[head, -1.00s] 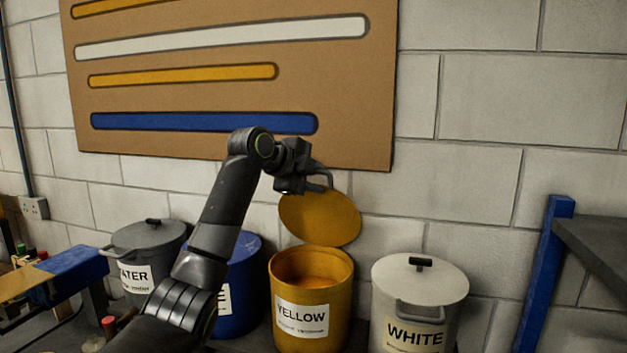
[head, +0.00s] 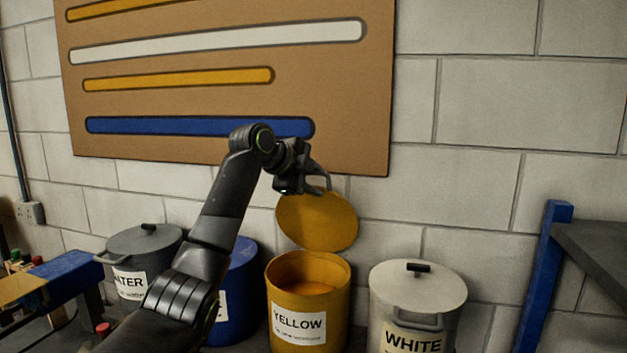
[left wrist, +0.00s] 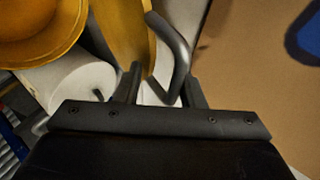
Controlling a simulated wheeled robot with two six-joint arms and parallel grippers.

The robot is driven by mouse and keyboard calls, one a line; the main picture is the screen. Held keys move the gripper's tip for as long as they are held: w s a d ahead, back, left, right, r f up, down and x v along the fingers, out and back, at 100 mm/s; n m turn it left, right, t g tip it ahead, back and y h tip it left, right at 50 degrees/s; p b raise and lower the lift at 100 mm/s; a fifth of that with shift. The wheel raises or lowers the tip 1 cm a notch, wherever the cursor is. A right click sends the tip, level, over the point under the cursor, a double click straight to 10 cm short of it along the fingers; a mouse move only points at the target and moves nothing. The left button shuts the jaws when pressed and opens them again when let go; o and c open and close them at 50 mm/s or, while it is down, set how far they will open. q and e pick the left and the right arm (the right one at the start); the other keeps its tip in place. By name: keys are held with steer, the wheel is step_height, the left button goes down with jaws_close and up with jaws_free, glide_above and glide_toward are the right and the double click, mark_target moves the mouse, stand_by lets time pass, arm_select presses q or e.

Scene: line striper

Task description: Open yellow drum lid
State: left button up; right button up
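The yellow drum (head: 298,317) stands against the wall with a label reading YELLOW. Its lid (head: 318,222) is swung up and leans back over the rear rim, so the mouth is open and orange-yellow contents show. The lid also shows edge-on in the left wrist view (left wrist: 122,30). My left gripper (head: 306,187) is at the upper edge of the lid, by its grey handle (head: 323,176). In the left wrist view the handle (left wrist: 178,62) runs between the two fingers (left wrist: 160,85), which stand apart with a gap visible on one side. My right gripper is not in view.
The white drum (head: 418,300) stands right of the yellow one. The blue drum (head: 239,285) and the grey water drum (head: 145,250) stand left, partly behind my arm. A brown striped board (head: 350,120) hangs above. A blue post (head: 542,270) and dark shelf (head: 600,235) are at right.

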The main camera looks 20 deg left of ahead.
arm_select(q)
steer(key=shift+f, duration=0.2)
steer(key=b+v, duration=0.8)
steer(key=v, duration=0.9)
steer(key=shift+s+r, duration=0.2)
steer(key=shift+r, duration=0.05)
steer(key=shift+f, duration=0.1)
